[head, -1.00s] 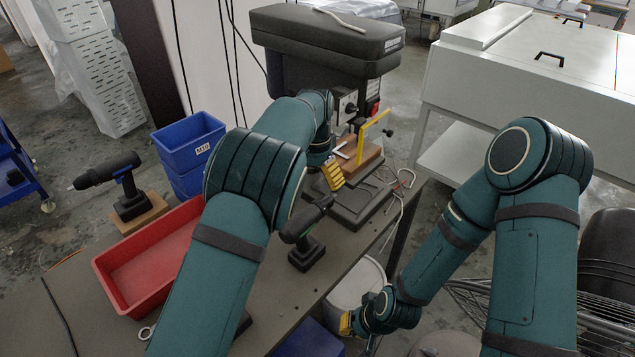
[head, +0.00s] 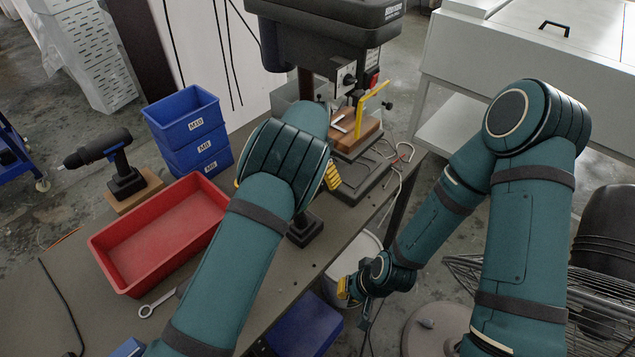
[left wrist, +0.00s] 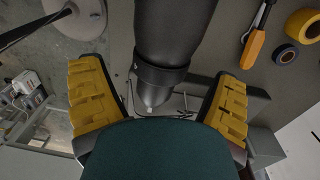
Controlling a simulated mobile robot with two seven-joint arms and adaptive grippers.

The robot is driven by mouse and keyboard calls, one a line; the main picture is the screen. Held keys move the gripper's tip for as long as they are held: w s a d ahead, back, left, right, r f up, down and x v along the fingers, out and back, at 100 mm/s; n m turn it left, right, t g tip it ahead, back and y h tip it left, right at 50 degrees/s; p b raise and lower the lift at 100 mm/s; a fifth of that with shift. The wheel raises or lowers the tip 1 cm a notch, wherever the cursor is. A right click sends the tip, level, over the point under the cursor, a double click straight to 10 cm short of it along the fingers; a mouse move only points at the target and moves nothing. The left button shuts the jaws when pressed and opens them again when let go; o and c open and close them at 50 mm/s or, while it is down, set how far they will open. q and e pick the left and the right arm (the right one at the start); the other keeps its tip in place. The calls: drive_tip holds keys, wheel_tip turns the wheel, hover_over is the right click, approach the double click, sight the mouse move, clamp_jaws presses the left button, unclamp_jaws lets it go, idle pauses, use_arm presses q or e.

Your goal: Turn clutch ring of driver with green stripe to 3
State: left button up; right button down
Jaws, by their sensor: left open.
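The driver on the bench (head: 304,232) is mostly hidden behind my left arm in the head view; its dark base shows. No green stripe shows on it now. In the left wrist view, a dark driver body (left wrist: 176,35) with a collar and a pale tip points between my left gripper's (left wrist: 160,85) yellow fingers. That gripper is open, with a gap on both sides. A second driver (head: 118,160) with a blue mark stands on a wooden block at the left. My right gripper (head: 345,290) hangs low beside the bench, with its jaws unclear.
A red tray (head: 112,258) and stacked blue bins (head: 190,128) lie left of my left arm. A drill press (head: 330,40) stands behind it. A wrench (head: 157,304) lies near the tray. An orange-handled tool (left wrist: 255,47) and rings (left wrist: 302,24) show in the left wrist view.

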use_arm(q)
drive_tip(key=shift+f, duration=1.1)
drive_tip(key=c, duration=1.2)
